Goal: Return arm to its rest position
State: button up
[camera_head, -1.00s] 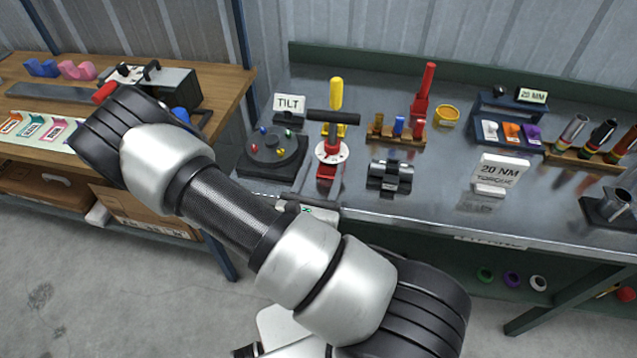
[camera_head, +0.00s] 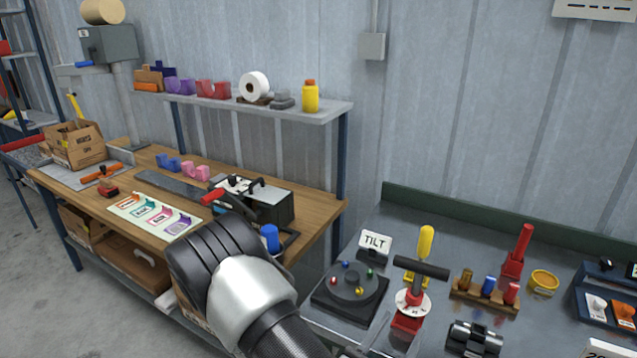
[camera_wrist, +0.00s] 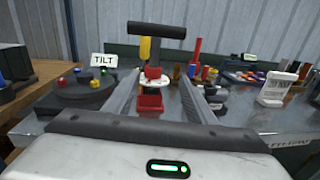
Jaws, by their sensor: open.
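My gripper (camera_wrist: 160,84) shows in the wrist view with its two fingers apart and nothing between them. It points across the grey metal bench. A red tool with a black T-handle (camera_wrist: 157,31) and a white dial stands beyond the fingers, seen through the gap and apart from them as far as I can tell. In the head view my bent arm (camera_head: 250,295) is at the bottom, in front of the wooden bench's right end.
The metal bench holds a round black tilt plate (camera_head: 350,287), a TILT sign (camera_head: 375,243), a peg rack (camera_head: 486,296) and a yellow ring (camera_head: 544,282). On the left, the wooden bench (camera_head: 318,231) carries a clamp fixture (camera_head: 262,203) close behind my arm. A shelf (camera_head: 330,112) stands above it.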

jog(key=s+d+r+m+g+p, duration=0.1)
jog(key=s+d+r+m+g, duration=0.2)
jog(key=s+r+m+g, duration=0.6)
jog(key=s+d+r+m+g+p, duration=0.1)
jog(key=s+d+r+m+g, duration=0.3)
jog(key=m+g, duration=0.5)
jog(key=w+a+r+m+t+y+p, duration=0.1)
jog(key=a+r+m+t+y+p, duration=0.1)
jog(key=a+r+m+t+y, duration=0.7)
jog(key=a+r+y, duration=0.3)
jog(key=a+r, duration=0.1)
jog(key=r, duration=0.2)
jog(key=shift+a+m+t, duration=0.15)
jog(key=shift+m+t, duration=0.15)
jog(key=shift+t, duration=0.1)
